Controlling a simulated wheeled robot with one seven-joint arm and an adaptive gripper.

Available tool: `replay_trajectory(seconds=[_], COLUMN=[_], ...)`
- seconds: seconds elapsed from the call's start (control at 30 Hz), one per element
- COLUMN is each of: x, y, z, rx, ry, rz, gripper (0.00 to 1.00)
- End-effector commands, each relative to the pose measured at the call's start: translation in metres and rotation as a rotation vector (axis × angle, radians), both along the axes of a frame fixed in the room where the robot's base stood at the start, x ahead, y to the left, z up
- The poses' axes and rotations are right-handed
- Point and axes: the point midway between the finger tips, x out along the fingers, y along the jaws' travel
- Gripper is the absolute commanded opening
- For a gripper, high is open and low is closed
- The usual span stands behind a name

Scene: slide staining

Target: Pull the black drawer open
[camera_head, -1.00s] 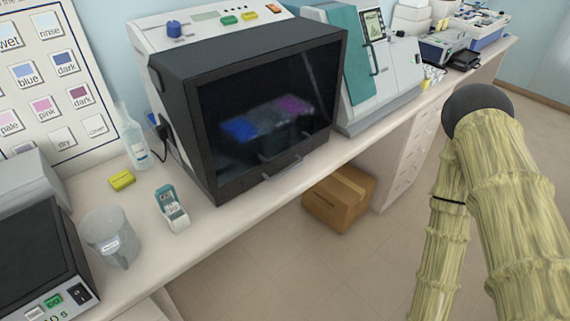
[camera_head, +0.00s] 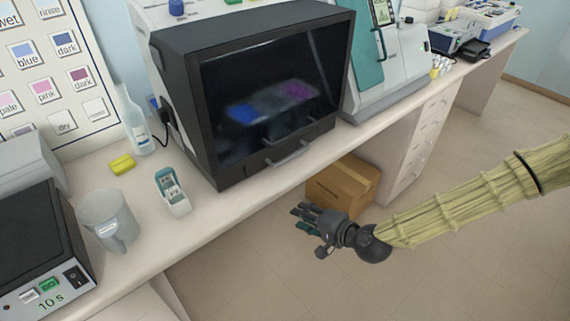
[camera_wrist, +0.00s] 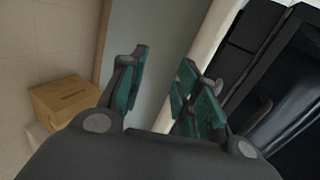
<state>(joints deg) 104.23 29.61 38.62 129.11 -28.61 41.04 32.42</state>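The black drawer (camera_head: 245,172) is the low front strip of the black box-shaped machine (camera_head: 190,100), under its dark window. A grey bar handle (camera_head: 288,153) runs across its front, and the drawer looks shut. My gripper (camera_head: 304,218) is in front of and below the bench edge, apart from the handle. In the wrist view my gripper (camera_wrist: 163,80) is open, its teal-padded fingers apart with nothing between them. The machine's black front (camera_wrist: 290,85) shows at the right of that view.
A cardboard box (camera_head: 345,183) sits on the floor under the bench, behind my gripper. Open floor lies in front.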

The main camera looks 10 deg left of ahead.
Motion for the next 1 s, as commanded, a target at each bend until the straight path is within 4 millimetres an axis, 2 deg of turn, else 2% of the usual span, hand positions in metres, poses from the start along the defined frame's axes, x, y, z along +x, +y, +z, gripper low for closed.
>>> replay_trajectory(seconds=[0.03,0.1,0.2,0.3,0.57,1.0], x=[0.02,0.04,0.058,0.067,0.08,0.117], y=[0.002,0.004,0.004,0.004,0.016,0.066], z=[0.021,0.049,0.078,0.094,0.096,0.083], rx=[0.054,0.116,0.178,0.21,0.217,0.216], ry=[-0.029,-0.062,-0.093,-0.111,-0.114,-0.113], rz=[-0.024,-0.046,-0.066,-0.074,-0.076,-0.075], gripper=[0.32,0.32,0.32,0.32,0.32,0.32])
